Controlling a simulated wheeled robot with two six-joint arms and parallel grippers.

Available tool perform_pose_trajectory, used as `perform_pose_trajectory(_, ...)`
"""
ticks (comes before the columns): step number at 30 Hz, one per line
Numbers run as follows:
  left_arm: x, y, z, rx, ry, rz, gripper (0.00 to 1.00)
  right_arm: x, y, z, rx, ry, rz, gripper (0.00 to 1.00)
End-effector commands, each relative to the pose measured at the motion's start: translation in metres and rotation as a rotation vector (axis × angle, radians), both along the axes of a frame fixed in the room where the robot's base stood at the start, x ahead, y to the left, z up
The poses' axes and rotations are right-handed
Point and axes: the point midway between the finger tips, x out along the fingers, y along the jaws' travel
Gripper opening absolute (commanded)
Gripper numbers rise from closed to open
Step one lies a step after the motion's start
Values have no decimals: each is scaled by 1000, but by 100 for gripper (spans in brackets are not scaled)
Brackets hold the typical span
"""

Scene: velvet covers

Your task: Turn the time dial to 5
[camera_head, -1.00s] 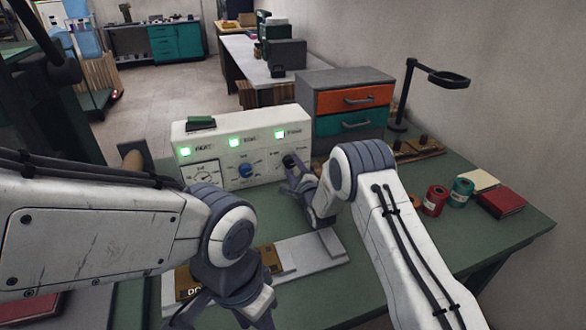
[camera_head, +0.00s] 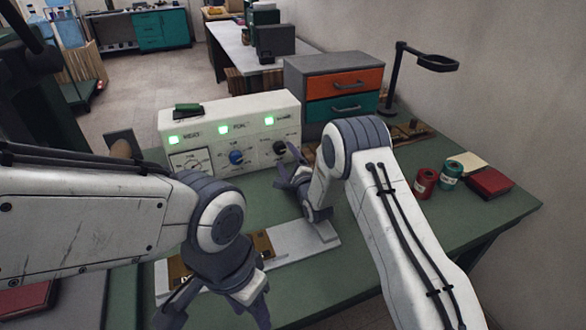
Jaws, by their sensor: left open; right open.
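A white control box (camera_head: 225,112) stands on the green table, with three lit green lamps across its front. Below the lamps are a gauge (camera_head: 190,162) at left, a blue dial (camera_head: 237,157) in the middle and a black dial (camera_head: 280,148) at right. The labels are too blurred to read surely, so I cannot tell which dial is marked time. My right gripper (camera_head: 286,169) is open, just below and in front of the black dial, apparently apart from it and empty. My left gripper (camera_head: 218,312) is open and points down at the front of the table, far from the dials.
A grey cabinet (camera_head: 312,68) with orange and teal drawers stands right of the box. A pale plate (camera_head: 292,240) with brass pieces lies in front. Red (camera_head: 424,184) and teal (camera_head: 449,177) spools and a red book (camera_head: 490,183) sit at right. A magnifier lamp (camera_head: 398,80) stands behind.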

Motion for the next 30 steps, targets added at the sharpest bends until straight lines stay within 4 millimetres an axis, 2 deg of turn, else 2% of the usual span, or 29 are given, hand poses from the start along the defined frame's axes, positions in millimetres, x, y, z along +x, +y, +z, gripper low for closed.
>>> perform_pose_trajectory(6,0,0,-6,0,0,0,50,-39,-13,-1,-1,2,-1,82)
perform_pose_trajectory(12,0,0,-9,0,0,0,50,-62,-21,-1,1,2,0,82)
perform_pose_trajectory(25,0,0,-9,0,0,0,50,-68,-22,1,-2,0,0,82)
perform_pose_trajectory(30,0,0,-9,0,0,0,50,-71,-7,9,-128,34,21,82)
